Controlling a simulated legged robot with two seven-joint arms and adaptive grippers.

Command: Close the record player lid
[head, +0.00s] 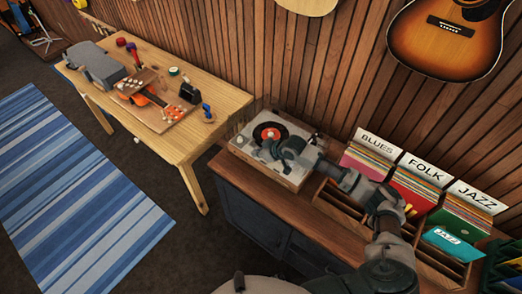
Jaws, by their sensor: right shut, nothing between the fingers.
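The record player (238,147) stands on the left part of a wooden cabinet. It has a pale base and a black record (266,131) with a red-orange label. Its lid seems to be clear; only faint edges show around the player, and I cannot tell its angle. My right arm reaches in from the bottom right, across the cabinet. My right gripper (268,151) is shut and empty over the front part of the player, hiding part of the deck. I cannot tell whether it touches the lid. My left gripper is out of view.
Record bins labelled BLUES, FOLK and JAZZ (463,205) fill the cabinet's right side, close to my right arm. A wooden workbench (215,98) with tools stands at the left. Guitars hang on the slatted wall. A blue striped rug (70,190) lies on the floor.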

